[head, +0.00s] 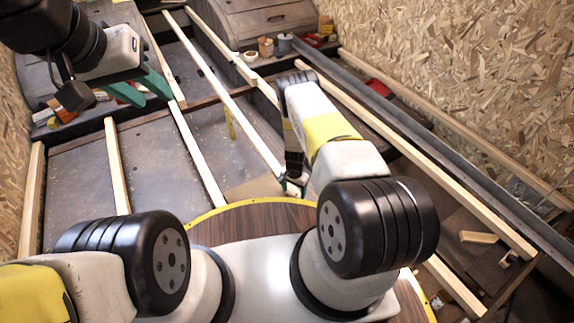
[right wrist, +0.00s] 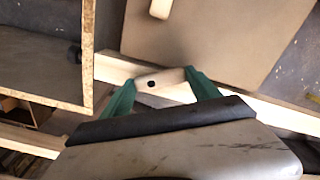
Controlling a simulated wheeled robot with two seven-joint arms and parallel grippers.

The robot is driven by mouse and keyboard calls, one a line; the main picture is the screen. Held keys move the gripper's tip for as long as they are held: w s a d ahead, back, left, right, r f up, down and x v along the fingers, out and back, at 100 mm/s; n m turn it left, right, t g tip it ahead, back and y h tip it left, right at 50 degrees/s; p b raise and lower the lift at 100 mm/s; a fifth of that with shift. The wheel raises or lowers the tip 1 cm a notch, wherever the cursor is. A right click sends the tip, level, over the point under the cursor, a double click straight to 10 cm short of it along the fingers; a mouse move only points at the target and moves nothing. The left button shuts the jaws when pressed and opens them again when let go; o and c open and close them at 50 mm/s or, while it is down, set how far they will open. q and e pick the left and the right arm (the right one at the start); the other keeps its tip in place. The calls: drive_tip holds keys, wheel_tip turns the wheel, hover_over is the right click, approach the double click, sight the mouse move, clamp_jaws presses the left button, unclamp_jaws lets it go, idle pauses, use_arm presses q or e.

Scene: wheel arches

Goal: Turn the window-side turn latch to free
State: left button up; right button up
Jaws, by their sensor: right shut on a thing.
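A small pale wooden turn latch (right wrist: 171,77) with a dark screw head shows in the right wrist view. It lies over a pale batten, at a slight angle to it, beside the edge of a brown panel (right wrist: 210,40). My right gripper (right wrist: 162,80) has its green fingers on either side of the latch, shut on it. In the head view my right gripper (head: 292,187) is low at the centre, and its fingers and the latch are mostly hidden. My left gripper (head: 140,90) is raised at the upper left, its green fingers apart and empty.
Pale battens (head: 196,150) cross the grey floor panels. A chipboard wall (head: 470,70) and a long metal rail (head: 430,135) run along the right. Tins (head: 284,44) stand at the back near a dark wheel arch (head: 250,25). A chipboard-edged board (right wrist: 88,50) is left of the latch.

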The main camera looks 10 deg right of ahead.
drive_tip(key=m, duration=0.5)
drive_tip(key=shift+w+d+m, duration=0.2)
drive_tip(key=shift+d+m, duration=0.05)
drive_tip(key=shift+m, duration=0.05)
idle(0.5)
drive_tip(key=o, duration=1.4)
wheel_tip(320, 180, up, 8)
drive_tip(key=shift+f, duration=0.1)
